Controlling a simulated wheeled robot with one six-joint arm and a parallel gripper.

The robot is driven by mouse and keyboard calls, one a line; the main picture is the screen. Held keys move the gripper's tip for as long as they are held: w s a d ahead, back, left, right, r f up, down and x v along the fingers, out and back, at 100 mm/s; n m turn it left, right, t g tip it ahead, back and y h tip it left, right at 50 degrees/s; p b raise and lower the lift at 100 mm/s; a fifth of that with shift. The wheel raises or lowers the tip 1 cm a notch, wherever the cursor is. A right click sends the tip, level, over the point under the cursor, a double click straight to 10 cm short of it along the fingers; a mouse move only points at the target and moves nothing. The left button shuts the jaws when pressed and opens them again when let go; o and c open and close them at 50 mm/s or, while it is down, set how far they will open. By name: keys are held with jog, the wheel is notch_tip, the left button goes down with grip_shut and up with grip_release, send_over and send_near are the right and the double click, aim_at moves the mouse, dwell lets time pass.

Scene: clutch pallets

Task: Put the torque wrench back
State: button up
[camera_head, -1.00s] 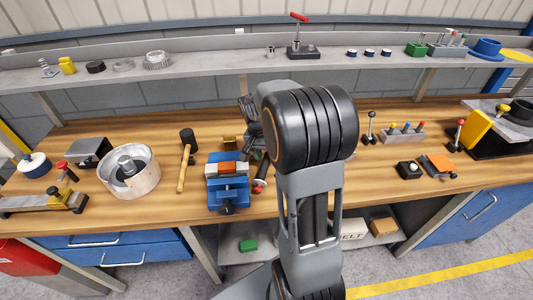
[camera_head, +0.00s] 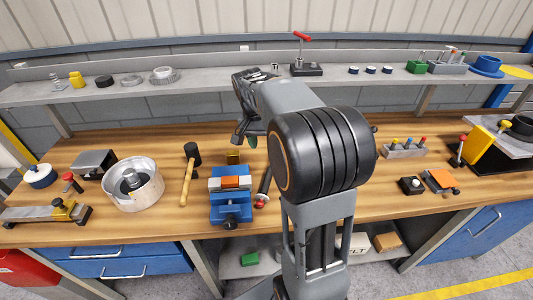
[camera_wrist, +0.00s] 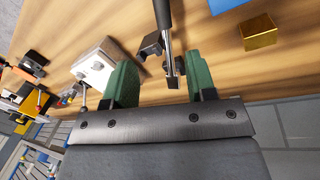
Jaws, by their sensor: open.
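A rod-like tool with a dark handle and a silver shaft, which looks like the torque wrench (camera_wrist: 168,30), shows in the wrist view, its shaft running down between my fingers. In the head view it seems to be the dark rod with a red end (camera_head: 265,186) right of the blue vise; my arm hides part of that area. My gripper (camera_wrist: 158,82) has green fingers spread on either side of the shaft, with gaps on both sides. Black blocks (camera_wrist: 151,45) sit beside the shaft, possibly a cradle; I cannot tell whether it rests in them.
A brass block (camera_wrist: 260,32) lies near the tool. A pin block (camera_head: 404,150) is to the right. A shelf (camera_head: 210,84) runs behind.

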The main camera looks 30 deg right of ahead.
jog(key=s+a+f+n+t+y, duration=0.1)
jog(key=s+a+f+n+t, duration=0.2)
jog(key=s+a+n, duration=0.6)
jog(key=s+a+t, duration=0.2)
jog(key=s+a, duration=0.1)
jog(key=s, duration=0.1)
jog(key=shift+s+a+n+y, duration=0.15)
jog(key=shift+a+n+y, duration=0.15)
jog(key=shift+a+n, duration=0.1)
dwell(0.8)
